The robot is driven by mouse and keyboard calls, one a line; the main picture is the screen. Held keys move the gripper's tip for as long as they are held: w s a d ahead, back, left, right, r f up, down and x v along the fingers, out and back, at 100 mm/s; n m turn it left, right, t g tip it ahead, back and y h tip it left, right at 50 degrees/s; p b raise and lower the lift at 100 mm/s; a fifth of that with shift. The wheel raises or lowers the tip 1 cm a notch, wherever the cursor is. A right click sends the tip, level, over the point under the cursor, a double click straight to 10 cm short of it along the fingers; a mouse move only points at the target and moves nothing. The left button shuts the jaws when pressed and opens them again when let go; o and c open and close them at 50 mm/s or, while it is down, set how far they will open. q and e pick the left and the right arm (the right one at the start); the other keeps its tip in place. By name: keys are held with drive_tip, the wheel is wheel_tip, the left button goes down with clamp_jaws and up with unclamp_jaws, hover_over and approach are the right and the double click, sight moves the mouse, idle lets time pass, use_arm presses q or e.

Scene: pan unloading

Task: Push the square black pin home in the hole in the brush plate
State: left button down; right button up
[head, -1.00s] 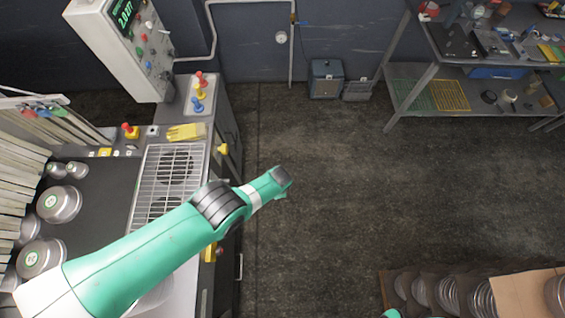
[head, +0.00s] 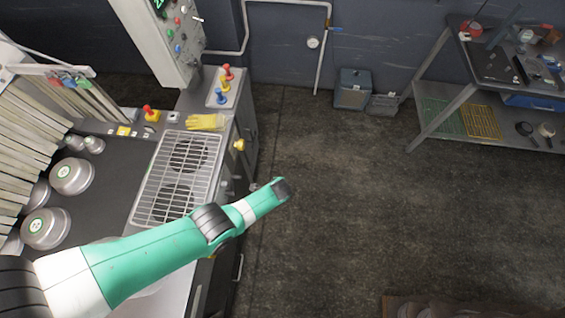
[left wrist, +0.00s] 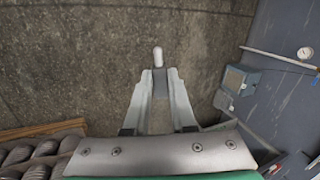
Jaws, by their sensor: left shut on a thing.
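My left gripper (left wrist: 160,78) shows in the left wrist view, its two pale fingers reaching out over the dark floor. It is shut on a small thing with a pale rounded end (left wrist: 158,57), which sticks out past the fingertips. A darker grey part lies between the fingers; I cannot tell what the held thing is. In the head view my left arm reaches right past the counter edge, and its fingers are not clearly seen. I cannot make out a square black pin, a brush plate or its hole in either view. My right gripper is not in view.
A counter with a wire rack (head: 180,175), a yellow glove (head: 206,122) and several pans (head: 72,176) is at left. A control box (head: 160,35) stands above it. A metal shelf (head: 455,85) is at right. Open floor (head: 370,210) lies between.

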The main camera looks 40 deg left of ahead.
use_arm(q)
drive_tip(key=s+a+f+t+y+b, duration=0.1)
drive_tip(key=s+a+f+t+b, duration=0.1)
drive_tip(key=s+a+f+b, duration=0.1)
drive_tip(key=s+a+f+m+t+y+b, duration=0.1)
drive_tip(key=s+a+f+t+b, duration=0.1)
drive_tip(key=s+a+b, duration=0.3)
drive_tip(key=a+f+b, duration=0.1)
drive_tip(key=a+b, duration=0.1)
drive_tip(key=b, duration=0.1)
drive_tip(key=shift+s+a+y, duration=0.4)
drive_tip(key=s+a+p, duration=0.1)
drive_tip(key=s+a, duration=0.1)
drive_tip(key=a, duration=0.1)
drive_tip(key=shift+s+a+f+p, duration=0.1)
drive_tip(key=shift+s+a+p, duration=0.1)
drive_tip(key=shift+s+p, duration=0.15)
drive_tip(key=shift+s+a+p, duration=0.85)
drive_tip(key=shift+a+p, duration=0.25)
drive_tip(key=shift+p, duration=0.05)
idle(1.7)
